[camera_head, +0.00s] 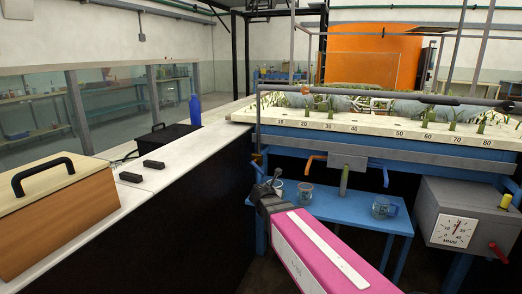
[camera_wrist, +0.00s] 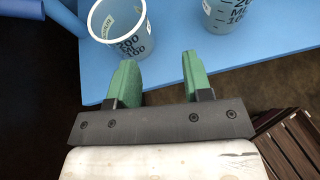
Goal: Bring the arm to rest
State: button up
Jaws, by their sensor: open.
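My arm (camera_head: 318,248) with its pink cover reaches up from the bottom of the head view. My gripper (camera_head: 271,178) is at its far end, in front of the blue shelf below the flume. In the wrist view my gripper (camera_wrist: 158,62) has its two green fingers apart, with nothing between them. One clear measuring cup (camera_wrist: 122,30) stands just beyond the left finger, and another cup (camera_wrist: 230,12) stands farther to the right. Whether a finger touches the left cup is hard to tell.
The blue shelf (camera_head: 345,212) carries several cups, one at its right (camera_head: 380,207). A grey box with a dial (camera_head: 458,230) stands at the right. A white counter (camera_head: 150,180) at the left holds a wooden box (camera_head: 65,215), black blocks and a blue bottle (camera_head: 195,110).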

jog(key=s+d+f+m+g+y, duration=0.3)
jog(key=s+d+f+m+g, duration=0.2)
jog(key=m, duration=1)
jog(key=s+d+f+m+g+y, duration=0.3)
jog(key=s+d+f+m+g, duration=0.3)
jog(key=s+f+m, duration=0.5)
jog(key=s+d+m, duration=0.1)
jog(key=s+m, duration=0.3)
jog(key=shift+d+g, duration=0.3)
jog(key=shift+d, duration=0.05)
